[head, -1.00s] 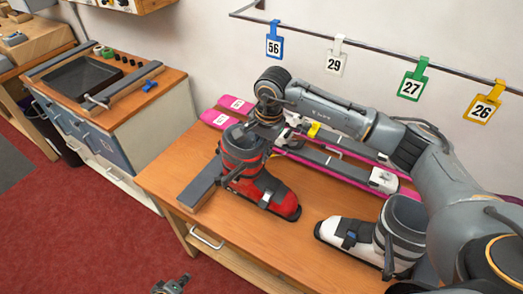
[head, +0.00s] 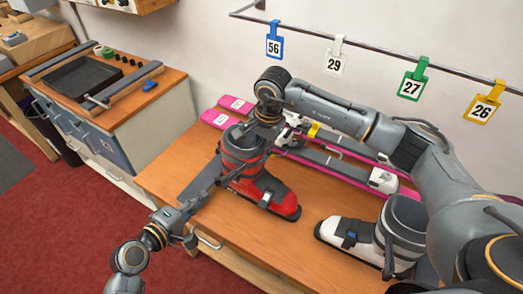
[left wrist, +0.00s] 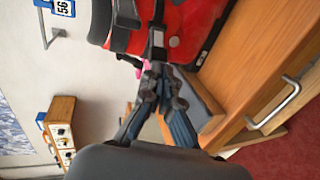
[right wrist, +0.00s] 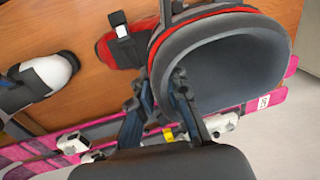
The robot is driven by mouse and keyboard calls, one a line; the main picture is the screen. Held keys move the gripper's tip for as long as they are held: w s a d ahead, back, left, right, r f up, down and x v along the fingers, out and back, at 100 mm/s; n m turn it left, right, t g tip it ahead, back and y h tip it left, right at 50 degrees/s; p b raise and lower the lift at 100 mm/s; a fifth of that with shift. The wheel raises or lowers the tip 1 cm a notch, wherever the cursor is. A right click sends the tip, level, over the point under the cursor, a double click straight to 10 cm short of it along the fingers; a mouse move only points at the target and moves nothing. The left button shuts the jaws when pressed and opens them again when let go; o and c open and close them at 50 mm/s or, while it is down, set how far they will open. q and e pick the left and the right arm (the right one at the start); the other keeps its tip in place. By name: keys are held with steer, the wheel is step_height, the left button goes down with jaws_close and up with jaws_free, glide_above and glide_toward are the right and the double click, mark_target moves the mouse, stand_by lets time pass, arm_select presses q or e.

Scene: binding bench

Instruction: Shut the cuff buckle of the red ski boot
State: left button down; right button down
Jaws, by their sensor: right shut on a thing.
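The red ski boot (head: 272,186) stands upright on the bench, its toe pointing to the lower right. My right gripper (right wrist: 160,92) is shut on the rim of its dark cuff (right wrist: 225,62). In the head view, my left gripper (head: 216,174) reaches the cuff's left side from the lower left. In the left wrist view, the red shell (left wrist: 190,25) shows with a dark buckle lever (left wrist: 156,45) sticking out toward my left fingertips (left wrist: 160,76). These fingers are close together, at or just short of the lever; contact is unclear. The buckle's catch is not clearly visible.
A grey block (head: 192,182) lies on the wooden bench (head: 290,250), beside the red boot. A white boot (head: 370,240) stands to the right. Pink skis (head: 335,160) lie behind. Numbered tags hang on a rail above. A bench handle (left wrist: 280,105) is near my left arm.

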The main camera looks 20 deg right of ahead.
mark_target(216, 183)
arm_select(q)
steer(key=x, duration=0.7)
steer(key=shift+f, duration=0.1)
stand_by(1.2)
steer(key=shift+w+d, duration=0.1)
steer(key=shift+w, duration=0.05)
arm_select(e)
steer(key=shift+s, duration=0.1)
arm_select(q)
steer(key=shift+w+d, duration=0.2)
steer(key=shift+w, duration=0.4)
steer(key=s+a, duration=0.3)
steer(key=a, duration=0.1)
steer(key=shift+s, duration=0.15)
